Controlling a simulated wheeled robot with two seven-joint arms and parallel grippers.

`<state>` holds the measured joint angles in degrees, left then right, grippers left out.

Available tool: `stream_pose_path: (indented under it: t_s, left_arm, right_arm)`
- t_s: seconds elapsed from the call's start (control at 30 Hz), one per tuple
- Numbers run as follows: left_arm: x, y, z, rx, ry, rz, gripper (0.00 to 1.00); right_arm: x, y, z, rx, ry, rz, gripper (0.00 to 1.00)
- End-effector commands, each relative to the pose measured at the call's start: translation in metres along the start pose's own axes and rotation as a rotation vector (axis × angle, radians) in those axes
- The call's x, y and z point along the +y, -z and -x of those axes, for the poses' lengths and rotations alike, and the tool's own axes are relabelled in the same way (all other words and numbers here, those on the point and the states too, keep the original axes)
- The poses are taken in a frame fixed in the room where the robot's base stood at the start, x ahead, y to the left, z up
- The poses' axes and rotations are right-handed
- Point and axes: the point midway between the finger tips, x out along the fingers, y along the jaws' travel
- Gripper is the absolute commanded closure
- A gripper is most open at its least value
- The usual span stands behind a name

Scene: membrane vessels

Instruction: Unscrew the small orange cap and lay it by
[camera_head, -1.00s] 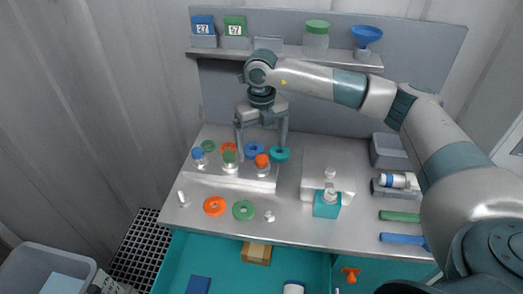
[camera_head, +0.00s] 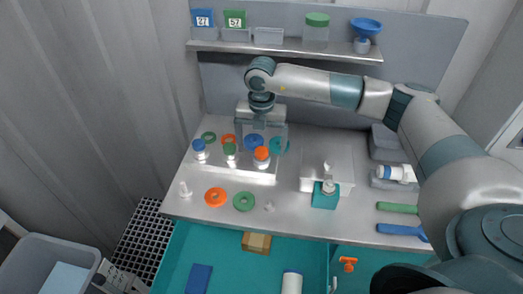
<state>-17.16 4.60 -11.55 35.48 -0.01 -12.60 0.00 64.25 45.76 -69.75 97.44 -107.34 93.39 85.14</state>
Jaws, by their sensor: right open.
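The small orange cap (camera_head: 262,153) sits on a small clear vessel (camera_head: 261,164) at the right end of the white rack (camera_head: 240,174). My right gripper (camera_head: 262,146) is open above the rack, with its fingers to the left and right of the orange cap's place in the picture. I see nothing held in it, and I cannot tell whether a finger touches the cap. A blue-capped vessel (camera_head: 199,150) and a green-capped vessel (camera_head: 230,152) stand to the left in the rack. My left gripper is not in view.
An orange ring (camera_head: 215,197) and a green ring (camera_head: 244,201) lie on the front of the bench, with a small white piece (camera_head: 184,189) to their left. More coloured rings lie behind the rack. A teal block (camera_head: 325,198) stands to the right. Bare bench (camera_head: 290,215) lies between.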

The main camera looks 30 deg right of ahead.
Motion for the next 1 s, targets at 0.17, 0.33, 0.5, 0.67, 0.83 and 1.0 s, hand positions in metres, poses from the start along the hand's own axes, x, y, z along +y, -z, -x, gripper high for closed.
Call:
stream_pose_path:
  t_s: [0.17, 0.33, 0.5, 0.67, 0.83, 1.0]
  left_arm:
    - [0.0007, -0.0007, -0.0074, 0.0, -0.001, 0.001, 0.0]
    - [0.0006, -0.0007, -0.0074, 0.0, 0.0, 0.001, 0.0]
    - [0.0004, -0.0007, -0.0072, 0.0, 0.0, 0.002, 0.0]
    - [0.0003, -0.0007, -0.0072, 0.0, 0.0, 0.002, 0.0]
    - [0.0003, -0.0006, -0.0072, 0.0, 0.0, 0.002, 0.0]
    - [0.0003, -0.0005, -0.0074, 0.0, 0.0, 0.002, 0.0]
  right_arm:
    - [0.0, -0.0002, -0.0085, 0.0, 0.0, 0.001, 0.11]
    - [0.0001, -0.0002, -0.0086, -0.001, 0.0, 0.001, 0.11]
    - [0.0001, -0.0002, -0.0084, 0.0, 0.0, 0.002, 0.11]
    - [0.0001, -0.0002, -0.0084, 0.0, 0.0, 0.002, 0.49]
    - [0.0001, -0.0002, -0.0084, 0.0, 0.0, 0.002, 0.9]
    - [0.0001, -0.0002, -0.0084, -0.001, 0.0, 0.003, 0.94]
